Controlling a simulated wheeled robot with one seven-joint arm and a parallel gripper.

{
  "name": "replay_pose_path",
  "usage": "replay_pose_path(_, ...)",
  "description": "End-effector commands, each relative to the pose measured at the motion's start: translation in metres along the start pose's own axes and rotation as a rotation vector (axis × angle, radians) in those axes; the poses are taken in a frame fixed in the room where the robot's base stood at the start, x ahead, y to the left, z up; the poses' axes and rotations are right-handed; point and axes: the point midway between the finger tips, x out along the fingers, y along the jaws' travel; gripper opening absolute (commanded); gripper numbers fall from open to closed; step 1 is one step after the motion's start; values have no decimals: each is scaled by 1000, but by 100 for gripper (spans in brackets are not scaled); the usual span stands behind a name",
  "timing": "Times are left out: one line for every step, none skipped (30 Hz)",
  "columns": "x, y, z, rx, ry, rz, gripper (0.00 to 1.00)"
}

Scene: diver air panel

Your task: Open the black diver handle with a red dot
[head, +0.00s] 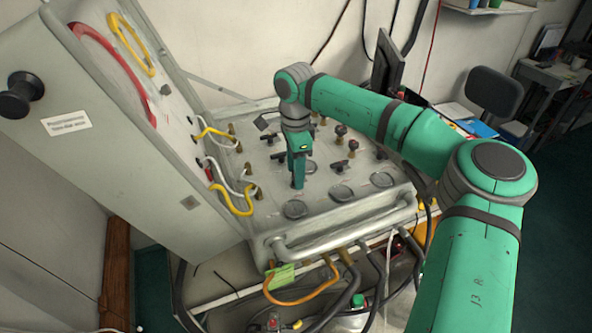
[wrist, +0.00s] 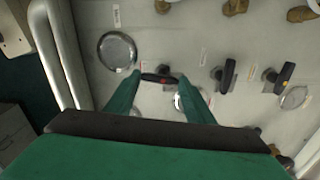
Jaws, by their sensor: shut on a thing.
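The black diver handle with a red dot (wrist: 161,80) lies crosswise between my fingertips in the wrist view. It is a short dark bar with the red dot near its middle. My gripper (wrist: 160,77) is shut on it, one green finger at each end of the bar. In the head view my gripper (head: 298,186) points down at the grey air panel (head: 345,207), and the gripper hides the handle there.
Other black handles stand close by, one dark (wrist: 226,75) and one with an orange mark (wrist: 286,76). A round gauge (wrist: 117,50) lies left of my fingers. The panel's open lid (head: 150,165), with yellow hoses (head: 232,200), stands at the left. A rail (head: 345,232) runs along the front.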

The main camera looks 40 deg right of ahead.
Motion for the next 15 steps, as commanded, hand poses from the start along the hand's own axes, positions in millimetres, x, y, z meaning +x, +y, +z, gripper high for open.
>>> replay_pose_path(-2,-1,-1,-17,1,-3,26)
replay_pose_path(-2,-1,-1,-27,1,-3,26)
replay_pose_path(-2,-1,-1,-40,1,-3,26)
replay_pose_path(-2,-1,-1,-48,1,-3,26)
replay_pose_path(-2,-1,-1,-54,1,-3,26)
replay_pose_path(-2,-1,-1,-63,1,-3,26)
replay_pose_path(-2,-1,-1,-68,1,-3,26)
replay_pose_path(-2,-1,-1,-72,1,-3,26)
replay_pose_path(-2,-1,-1,-76,1,-3,26)
replay_pose_path(-2,-1,-1,-78,1,-3,26)
replay_pose_path(-2,-1,-1,-80,1,-3,26)
replay_pose_path(-2,-1,-1,-82,1,-3,26)
replay_pose_path(-2,-1,-1,-83,1,-3,26)
replay_pose_path(-2,-1,-1,-83,1,-3,26)
replay_pose_path(-2,-1,-1,-83,1,-3,26)
